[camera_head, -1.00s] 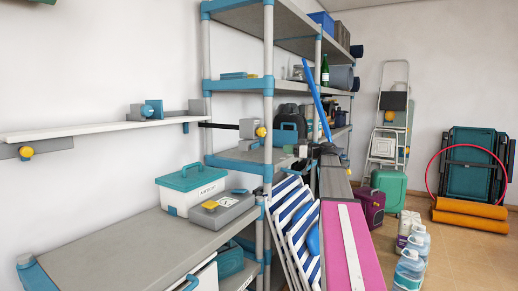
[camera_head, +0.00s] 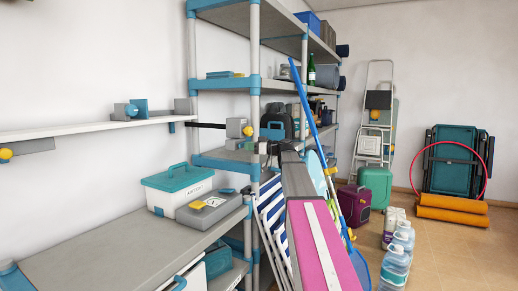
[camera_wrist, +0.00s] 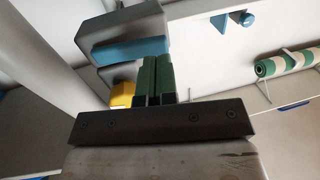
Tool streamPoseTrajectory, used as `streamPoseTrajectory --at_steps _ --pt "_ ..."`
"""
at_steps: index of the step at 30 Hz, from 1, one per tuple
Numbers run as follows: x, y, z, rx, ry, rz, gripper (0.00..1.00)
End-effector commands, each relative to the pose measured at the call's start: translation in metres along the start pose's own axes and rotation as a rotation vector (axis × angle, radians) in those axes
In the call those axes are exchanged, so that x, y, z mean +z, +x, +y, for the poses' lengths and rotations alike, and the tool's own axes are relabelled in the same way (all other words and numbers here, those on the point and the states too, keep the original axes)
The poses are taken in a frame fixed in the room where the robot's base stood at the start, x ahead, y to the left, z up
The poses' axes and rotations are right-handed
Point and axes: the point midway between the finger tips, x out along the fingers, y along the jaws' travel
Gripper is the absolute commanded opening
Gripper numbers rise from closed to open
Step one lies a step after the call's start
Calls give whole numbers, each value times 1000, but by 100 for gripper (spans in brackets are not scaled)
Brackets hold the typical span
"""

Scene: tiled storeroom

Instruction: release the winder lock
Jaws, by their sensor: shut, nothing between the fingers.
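A grey box (camera_head: 236,127) with a round yellow knob (camera_head: 248,131) sits on a black bar beside the shelf post; this looks like the winder and its lock, though no label shows. In the wrist view a grey housing with a teal band (camera_wrist: 125,50) lies just beyond my fingers, and a yellow part (camera_wrist: 122,94) shows left of them, partly hidden. My gripper (camera_wrist: 154,75) has its two green fingers together and empty. In the head view my gripper (camera_head: 263,148) is small, just right of and below the knob. I cannot tell whether it touches anything.
The shelf rack (camera_head: 254,110) stands close around my gripper. A wall shelf (camera_head: 80,132) holds another grey and teal fitting (camera_head: 130,110). A teal-lidded box (camera_head: 177,182) and a grey case (camera_head: 208,208) sit on the bench below. A blue pole (camera_head: 308,110) leans at right.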

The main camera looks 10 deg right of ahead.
Motion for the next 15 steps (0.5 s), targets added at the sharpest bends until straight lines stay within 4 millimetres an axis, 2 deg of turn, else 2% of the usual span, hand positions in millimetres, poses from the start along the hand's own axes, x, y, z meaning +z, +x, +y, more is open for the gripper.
streamPoseTrajectory --at_steps 6,15 --pt "0 16 0 0 0 0 0" --pt "0 18 0 0 0 0 0"
